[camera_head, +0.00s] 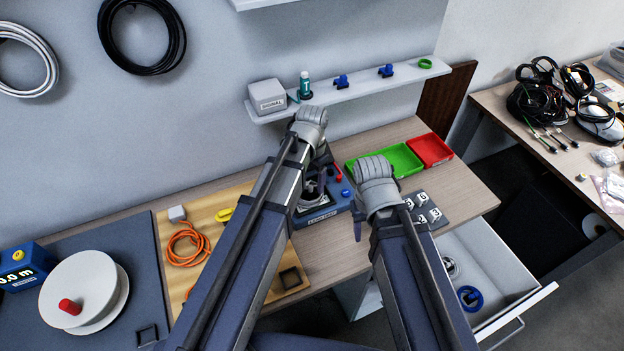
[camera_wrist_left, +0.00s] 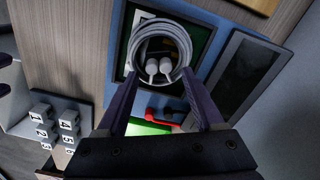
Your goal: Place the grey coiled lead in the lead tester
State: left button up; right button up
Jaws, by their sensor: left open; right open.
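The lead tester (camera_head: 343,196) is a blue box with a label on its front edge, on the wooden bench. In the left wrist view its dark recess with a green border (camera_wrist_left: 205,38) and a dark panel show. The grey coiled lead (camera_wrist_left: 181,38) lies over that recess, its two pale ends inside the loop; the head view shows it partly. My left gripper (camera_wrist_left: 159,78) is open, its fingertips at either side of the coil's near edge; contact cannot be told. My right gripper (camera_head: 358,228) is open, right of the tester, mostly hidden by its own arm.
A green tray (camera_head: 398,160) and a red tray (camera_head: 430,150) stand behind. Numbered blocks (camera_head: 422,200) sit on a dark pad at right. An open drawer (camera_head: 505,270) juts out front right. A wooden board (camera_head: 173,262) with an orange cable (camera_head: 185,243) lies left. A shelf (camera_head: 360,88) hangs above.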

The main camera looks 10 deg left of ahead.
pick_arm(q)
notch_tip(320, 180, up, 12)
jog(key=p, duration=1.2)
jog(key=s+d+n+y, duration=0.1)
jog(key=s+d+n, duration=0.2)
jog(key=s, duration=1.1)
jog(key=shift+d+r, duration=0.15)
jog(key=shift+d, duration=0.6)
